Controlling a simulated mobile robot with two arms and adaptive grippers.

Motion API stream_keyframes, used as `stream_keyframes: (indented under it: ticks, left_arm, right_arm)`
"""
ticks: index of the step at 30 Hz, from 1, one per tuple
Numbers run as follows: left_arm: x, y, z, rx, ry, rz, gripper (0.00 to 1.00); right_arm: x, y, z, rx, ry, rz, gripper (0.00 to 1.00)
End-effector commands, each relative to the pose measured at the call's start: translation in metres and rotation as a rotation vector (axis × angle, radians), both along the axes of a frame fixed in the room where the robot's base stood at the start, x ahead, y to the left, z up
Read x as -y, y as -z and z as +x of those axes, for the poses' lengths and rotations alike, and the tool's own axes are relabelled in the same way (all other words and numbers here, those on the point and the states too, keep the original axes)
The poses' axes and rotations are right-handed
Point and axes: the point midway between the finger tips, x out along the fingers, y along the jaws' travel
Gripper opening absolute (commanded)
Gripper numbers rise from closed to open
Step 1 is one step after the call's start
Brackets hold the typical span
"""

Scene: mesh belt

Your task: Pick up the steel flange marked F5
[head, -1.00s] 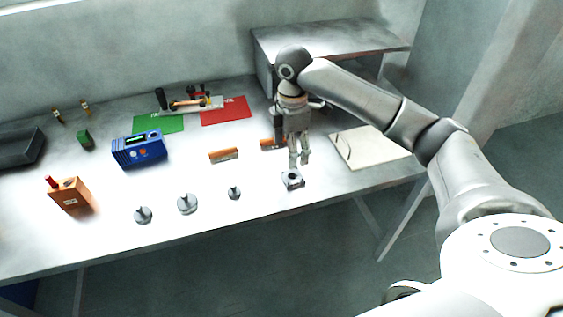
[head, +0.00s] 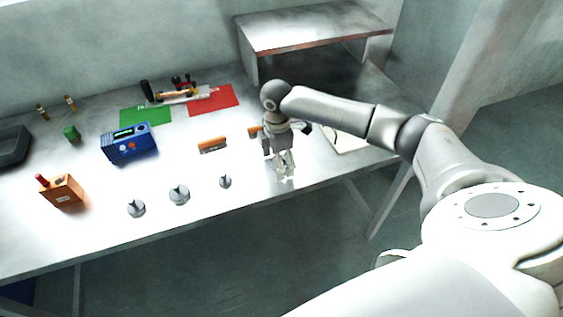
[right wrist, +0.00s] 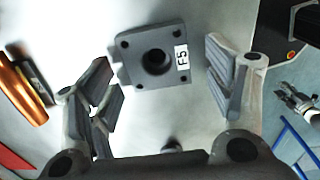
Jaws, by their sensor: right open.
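The steel flange marked F5 is a dark grey square plate with a central bore, corner holes and a white F5 label; it shows in the right wrist view (right wrist: 133,72). My right gripper (head: 285,171) points down over the front right part of the bench in the head view, where it mostly hides the flange. In the right wrist view its open fingers (right wrist: 160,62) stand on either side of the flange, with a gap on both sides.
Several small grey knob-like pieces, one of them (head: 225,182) nearest my right gripper, stand along the bench's front. An orange-brown block (head: 212,145) lies behind them. A blue device (head: 129,143) and an orange box (head: 62,193) stand to the left. A raised shelf (head: 315,28) stands behind.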

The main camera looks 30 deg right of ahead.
Motion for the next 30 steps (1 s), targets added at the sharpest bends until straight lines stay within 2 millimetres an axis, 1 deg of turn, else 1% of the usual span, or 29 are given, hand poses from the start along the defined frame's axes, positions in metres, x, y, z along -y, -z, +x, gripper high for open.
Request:
stream_keyframes:
  ticks: [5,8,19,26,30]
  left_arm:
    - [0.0003,0.0003,0.0001,0.000,0.000,0.000,0.40]
    - [0.0003,0.0003,0.0002,0.000,0.000,0.000,0.40]
    - [0.0003,0.0003,0.0001,0.001,0.000,0.000,0.40]
    - [0.0003,0.0004,0.0000,0.001,0.000,0.000,0.40]
    - [0.0002,0.0027,-0.0001,0.000,-0.001,0.000,0.40]
  right_arm:
    - [-0.0002,0.0005,0.0002,0.001,0.000,0.000,0.75]
    - [-0.0002,0.0003,0.0002,0.001,-0.001,0.000,0.63]
    - [-0.0002,0.0000,0.0002,0.001,0.000,0.000,0.16]
    - [-0.0001,-0.0010,0.0008,0.003,0.000,0.000,0.15]
    - [-0.0003,-0.0053,0.0014,0.004,0.000,0.001,0.15]
